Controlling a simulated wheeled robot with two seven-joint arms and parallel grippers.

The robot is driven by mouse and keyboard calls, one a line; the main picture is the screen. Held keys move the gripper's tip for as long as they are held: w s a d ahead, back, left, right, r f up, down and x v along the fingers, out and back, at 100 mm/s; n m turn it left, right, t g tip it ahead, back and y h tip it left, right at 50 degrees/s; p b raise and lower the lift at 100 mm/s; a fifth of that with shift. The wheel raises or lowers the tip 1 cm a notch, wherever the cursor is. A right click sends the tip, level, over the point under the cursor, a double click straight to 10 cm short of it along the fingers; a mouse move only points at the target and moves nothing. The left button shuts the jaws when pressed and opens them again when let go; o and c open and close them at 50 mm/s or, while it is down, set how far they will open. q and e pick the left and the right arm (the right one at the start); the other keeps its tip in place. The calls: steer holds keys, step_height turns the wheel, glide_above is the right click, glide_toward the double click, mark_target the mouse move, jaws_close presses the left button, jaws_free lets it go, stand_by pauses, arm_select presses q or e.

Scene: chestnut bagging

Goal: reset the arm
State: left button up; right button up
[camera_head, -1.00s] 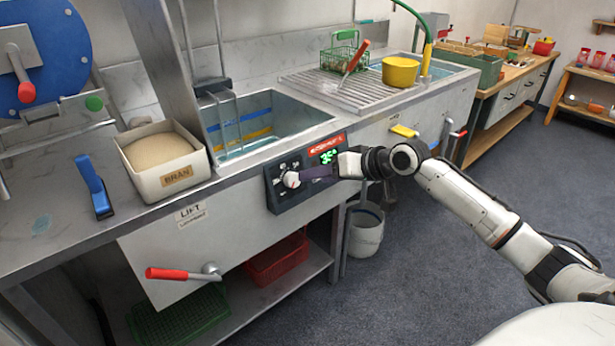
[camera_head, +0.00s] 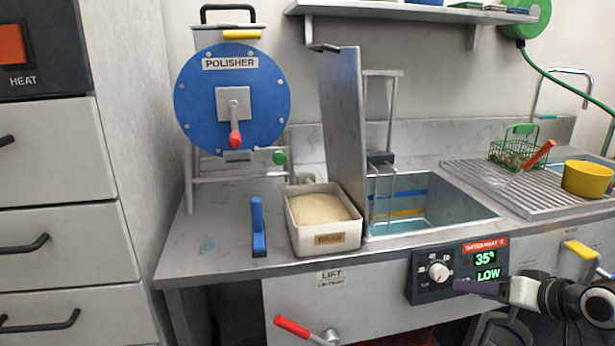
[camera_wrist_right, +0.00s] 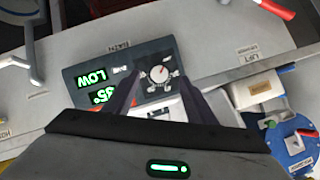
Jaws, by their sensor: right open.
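My right gripper (camera_head: 458,287) is at the lower right of the head view, in front of the control panel (camera_head: 420,291). Its dark fingers point left, just below and right of the white knob (camera_head: 438,272). The right wrist view shows the two fingers of this gripper (camera_wrist_right: 166,98) spread apart with nothing between the tips, facing the panel knob (camera_wrist_right: 158,74). A gap to the knob seems to remain, but its depth is hard to judge. The panel display (camera_head: 486,267) reads 35° and LOW. My left gripper is not in view.
A bran box (camera_head: 347,242), a blue-handled tool (camera_head: 258,228) and a blue polisher (camera_head: 207,106) stand on the counter, left of the sink basin (camera_head: 470,211). A red lift handle (camera_head: 293,327) sticks out of the counter front. A yellow pot (camera_head: 587,179) stands on the drainer (camera_head: 535,187).

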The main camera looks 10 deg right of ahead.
steer(key=s+a+f+n+g+p, duration=0.1)
steer(key=s+a+f, duration=0.5)
steer(key=f, duration=0.3)
steer(key=s+a+f+n+g+p, duration=0.1)
steer(key=s+a+f, duration=0.45)
steer(key=f, duration=0.35)
steer(key=s+a+f+n, duration=0.1)
steer(key=s+a+f, duration=0.1)
steer(key=s+a, duration=0.5)
steer(key=s+a+f+n, duration=0.2)
steer(key=s+a, duration=0.6)
steer(key=shift+f+p, duration=0.4)
